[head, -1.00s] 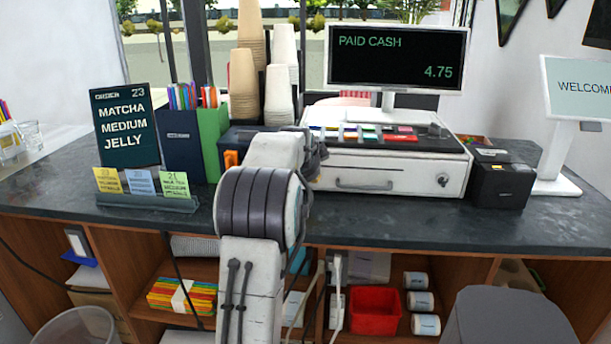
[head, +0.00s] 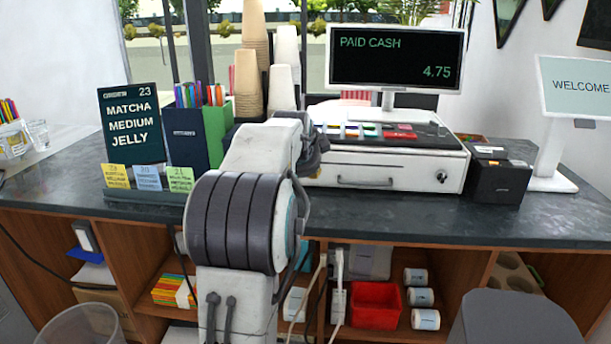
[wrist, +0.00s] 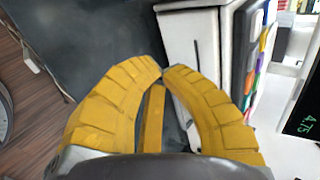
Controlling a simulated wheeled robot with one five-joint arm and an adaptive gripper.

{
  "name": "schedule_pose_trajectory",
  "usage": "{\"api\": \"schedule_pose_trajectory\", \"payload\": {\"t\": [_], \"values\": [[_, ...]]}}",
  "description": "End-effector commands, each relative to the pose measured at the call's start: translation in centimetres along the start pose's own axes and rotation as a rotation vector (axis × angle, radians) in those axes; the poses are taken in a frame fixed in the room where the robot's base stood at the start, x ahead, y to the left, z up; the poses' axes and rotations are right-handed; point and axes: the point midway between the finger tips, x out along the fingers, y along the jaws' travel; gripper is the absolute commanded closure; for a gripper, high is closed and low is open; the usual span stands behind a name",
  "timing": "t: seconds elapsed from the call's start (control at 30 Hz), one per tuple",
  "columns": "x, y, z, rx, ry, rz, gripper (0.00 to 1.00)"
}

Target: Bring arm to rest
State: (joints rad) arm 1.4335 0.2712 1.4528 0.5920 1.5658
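My arm reaches up from the bottom middle of the head view, in front of the counter (head: 400,212). No held object is visible at the fingertips. The white register front lies just beyond the fingers in the wrist view.
A display (head: 396,58) reads PAID CASH 4.75. An order sign (head: 130,125), pen holders and cup stacks (head: 254,80) stand left of the register. A black box (head: 499,180) stands to its right. Shelves below hold a red bin (head: 375,304). The counter's front right is clear.

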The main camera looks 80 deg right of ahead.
Motion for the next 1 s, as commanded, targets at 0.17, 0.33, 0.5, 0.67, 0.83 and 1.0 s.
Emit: {"api": "schedule_pose_trajectory", "payload": {"t": [0.17, 0.33, 0.5, 0.67, 0.83, 1.0], "values": [[-1.9, 0.0, 0.0, 0.0, 0.0, 0.0, 1.0], [-2.7, 0.0, 0.0, 0.0, 0.0, 0.001, 1.0], [-2.9, 0.1, 0.0, 0.0, 0.0, 0.001, 1.0], [-2.9, 0.1, 0.0, 0.0, 0.0, 0.001, 1.0], [-2.9, 0.0, 0.0, -0.057, 0.0, 0.001, 1.0], [-2.9, 0.4, 0.0, -0.288, -0.002, 0.018, 1.0]]}}
